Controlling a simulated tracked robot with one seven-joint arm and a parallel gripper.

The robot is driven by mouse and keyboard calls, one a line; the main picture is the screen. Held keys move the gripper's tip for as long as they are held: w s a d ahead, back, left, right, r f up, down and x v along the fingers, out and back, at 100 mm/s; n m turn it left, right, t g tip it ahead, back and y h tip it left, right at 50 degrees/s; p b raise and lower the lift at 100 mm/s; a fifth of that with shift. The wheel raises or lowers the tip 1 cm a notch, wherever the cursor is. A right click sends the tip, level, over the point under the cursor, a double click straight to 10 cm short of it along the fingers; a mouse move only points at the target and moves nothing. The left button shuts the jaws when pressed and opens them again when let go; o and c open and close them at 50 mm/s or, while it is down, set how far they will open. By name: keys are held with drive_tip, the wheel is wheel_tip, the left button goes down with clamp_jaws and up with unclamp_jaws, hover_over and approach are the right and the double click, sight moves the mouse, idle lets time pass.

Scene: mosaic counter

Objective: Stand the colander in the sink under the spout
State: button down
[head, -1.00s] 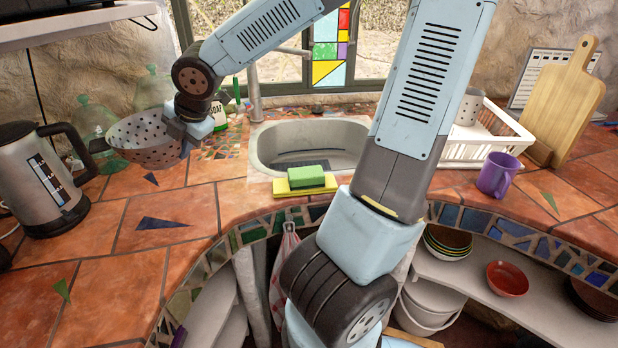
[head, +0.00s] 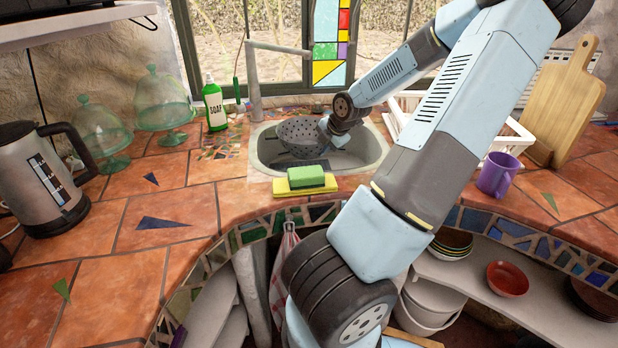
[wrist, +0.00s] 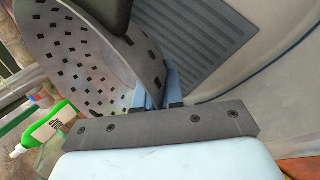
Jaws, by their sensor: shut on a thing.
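The grey perforated colander (head: 299,137) is inside the outline of the sink (head: 374,152) in the head view, below the spout (head: 284,48). It looks roughly upright. My gripper (head: 326,129) is shut on its right rim. In the wrist view the blue fingers (wrist: 158,92) pinch the rim of the colander (wrist: 75,60), with the ribbed dark mat (wrist: 190,45) of the sink floor beyond. I cannot tell whether the colander's base touches the sink floor.
A green and yellow sponge (head: 306,177) lies at the sink's front edge. A soap bottle (head: 214,106) and glass domes (head: 160,102) stand to the left. The white dish rack (head: 510,140) and purple mug (head: 497,174) are to the right.

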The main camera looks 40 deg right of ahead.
drive_tip(key=shift+s+d+f, duration=0.1)
drive_tip(key=shift+d+f, duration=0.05)
drive_tip(key=shift+f, duration=1.65)
drive_tip(key=shift+s+d+f, duration=0.1)
drive_tip(key=shift+d+f, duration=0.1)
drive_tip(key=shift+f, duration=1.55)
drive_tip(key=shift+s+d+f, duration=0.1)
drive_tip(key=shift+d+f, duration=0.05)
drive_tip(key=shift+f, duration=1.65)
drive_tip(key=c, duration=1.3)
unclamp_jaws()
drive_tip(key=shift+o, duration=0.2)
drive_tip(key=v, duration=1.2)
